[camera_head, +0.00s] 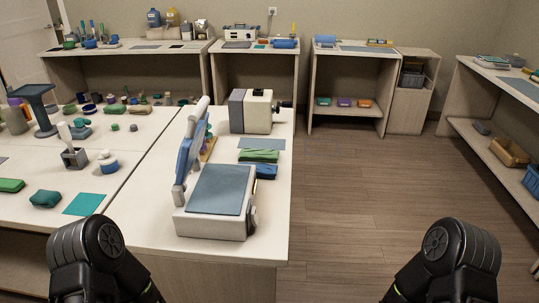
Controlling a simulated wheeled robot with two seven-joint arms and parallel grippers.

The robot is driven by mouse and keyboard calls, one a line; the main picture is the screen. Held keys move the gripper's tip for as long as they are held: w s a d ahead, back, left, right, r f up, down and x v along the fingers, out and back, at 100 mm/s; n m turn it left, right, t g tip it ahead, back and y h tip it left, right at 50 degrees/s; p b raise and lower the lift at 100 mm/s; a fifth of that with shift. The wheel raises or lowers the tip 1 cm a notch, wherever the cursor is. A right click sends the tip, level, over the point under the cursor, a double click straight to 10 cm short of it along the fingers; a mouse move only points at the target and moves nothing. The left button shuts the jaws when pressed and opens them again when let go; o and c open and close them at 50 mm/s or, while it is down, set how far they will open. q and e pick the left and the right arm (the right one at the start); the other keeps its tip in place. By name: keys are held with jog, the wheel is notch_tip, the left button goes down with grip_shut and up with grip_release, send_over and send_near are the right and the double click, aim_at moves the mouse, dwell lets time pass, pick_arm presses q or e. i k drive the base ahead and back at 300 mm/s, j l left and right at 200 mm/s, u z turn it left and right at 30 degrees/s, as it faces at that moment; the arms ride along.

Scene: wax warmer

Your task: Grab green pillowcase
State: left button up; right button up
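A green folded cloth (259,156), which looks like the green pillowcase, lies flat on the white table behind the press-like machine (221,190). A blue folded cloth (266,171) lies right in front of it, touching or nearly touching. A teal flat sheet (262,143) lies just behind it. Only black links of my two arms show at the bottom left and bottom right. Neither gripper shows, and both arms are well short of the green cloth.
A cream machine (257,112) stands behind the cloths. The press's raised blue lid (188,163) stands at their left. The table's right edge is close to the cloths, with open wooden floor (360,190) beyond it. The left table (40,160) holds several small items.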

aim_at(248, 154)
jog(key=i+l+u, duration=0.2)
jog(key=l, duration=0.45)
jog(key=i+l+u, duration=0.1)
jog(key=l+u, duration=0.15)
jog(key=l, duration=0.45)
jog(key=l+u, duration=0.2)
jog(key=l, duration=0.5)
jog(key=i+l+u, duration=0.3)
jog(key=l, duration=0.25)
jog(key=i+l+u, duration=0.15)
jog(key=i+l, duration=0.15)
jog(key=i+l+u, duration=0.2)
jog(key=l, duration=0.15)
jog(key=i+l+u, duration=0.15)
jog(key=l, duration=0.15)
jog(key=l+u, duration=0.15)
jog(key=l, duration=0.2)
jog(key=i+l+u, duration=0.15)
jog(key=l, duration=0.25)
jog(key=i+l+u, duration=0.15)
jog(key=l, duration=0.55)
jog(key=i+l+u, duration=0.15)
jog(key=l, duration=0.5)
jog(key=l+u, duration=0.2)
jog(key=l, duration=0.5)
